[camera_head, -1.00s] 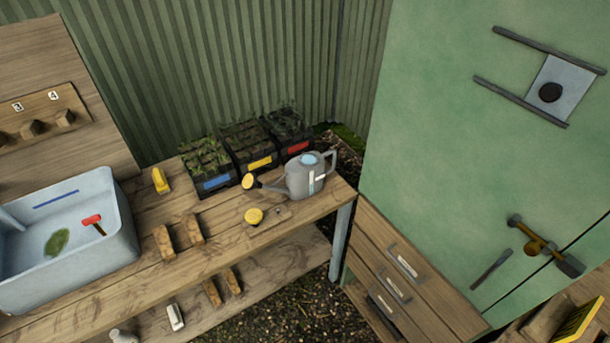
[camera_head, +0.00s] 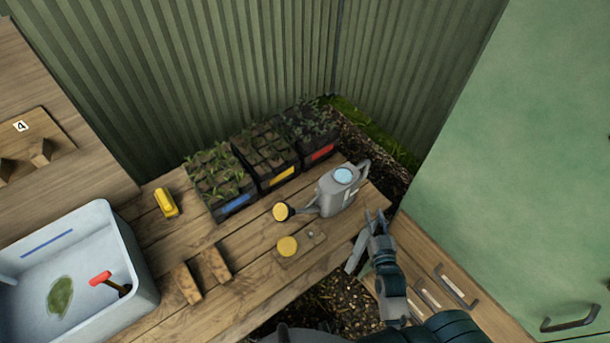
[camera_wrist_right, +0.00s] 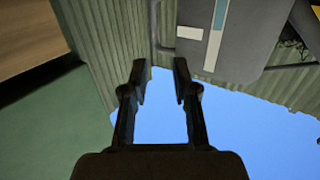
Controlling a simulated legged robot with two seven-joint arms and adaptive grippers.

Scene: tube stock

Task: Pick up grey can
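The grey can (camera_head: 338,195) is a watering can with a yellow rose on its spout and a light blue opening on top. It stands upright at the right end of the wooden bench. My right gripper (camera_head: 376,216) is just to the right of and nearer than the can, by the bench's end, apart from it. In the right wrist view my right gripper (camera_wrist_right: 159,72) is open with nothing between its fingers. The can's grey body (camera_wrist_right: 237,35) with white and blue stripes fills the upper right there. My left gripper is not in view.
Three seedling trays (camera_head: 270,168) stand behind the can. A round yellow knob (camera_head: 287,246) on a board lies in front of it. A blue-grey basin (camera_head: 140,270) is at the left.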

